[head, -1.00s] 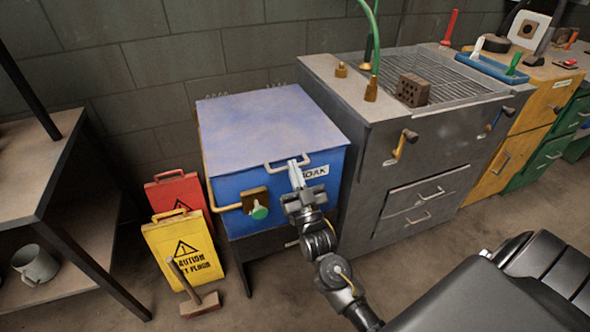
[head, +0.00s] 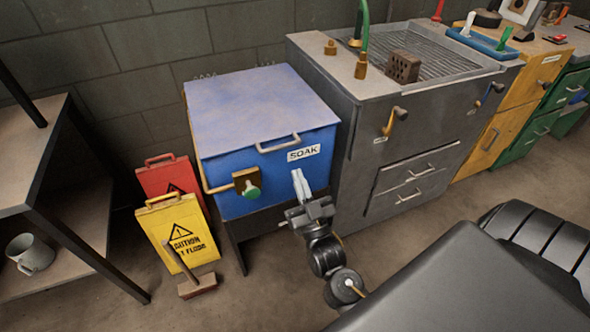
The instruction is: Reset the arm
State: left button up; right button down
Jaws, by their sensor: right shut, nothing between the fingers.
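My right gripper (head: 297,174) is shut and empty. It hangs in front of the blue soak box, below its "SOAK" label and apart from the lid handle. My right arm (head: 326,257) reaches up to it from the bottom of the head view. My left gripper does not show. The blue soak box (head: 228,183) has its lid (head: 255,105) closed, with a metal handle (head: 278,143) at the lid's front edge. A green knob (head: 251,191) is on its front.
A hollow brick (head: 403,66) sits on the grated top of the grey sink cabinet (head: 330,80). Yellow (head: 178,240) and red (head: 165,178) caution signs and a broom-like tool (head: 197,285) stand at left. A shelf (head: 30,150) holds a mug (head: 30,254). Floor lies open around my arm.

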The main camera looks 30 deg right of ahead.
dwell(0.3)
jog(key=s+a+f+n+g+y+p, duration=0.15)
jog(key=f+g, duration=0.25)
jog(key=f, duration=0.6)
jog(key=s+a+f+n+g+y+p, duration=0.1)
jog(key=f+g+p, duration=0.15)
jog(key=f, duration=0.75)
jog(key=s+a+f+n+g+y+p, duration=0.15)
jog(key=f+g, duration=0.25)
jog(key=f, duration=0.7)
jog(key=s+d+f+g+p, duration=0.25)
jog(key=s+f+g, duration=0.45)
jog(key=s+f, duration=0.7)
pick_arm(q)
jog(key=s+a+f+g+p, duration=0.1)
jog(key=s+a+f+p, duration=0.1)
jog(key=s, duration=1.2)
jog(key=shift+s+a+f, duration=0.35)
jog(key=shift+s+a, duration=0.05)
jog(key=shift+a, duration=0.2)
pick_arm(e)
jog(key=s+d+f+g, duration=0.1)
jog(key=s+f+g, duration=0.1)
jog(key=s, duration=0.8)
jog(key=s+d+f+g, duration=0.2)
jog(key=s+g, duration=0.1)
jog(key=s, duration=0.7)
jog(key=shift+s+f+n+g, duration=0.2)
jog(key=shift+f+n+g, duration=0.05)
jog(key=shift+n+g, duration=0.1)
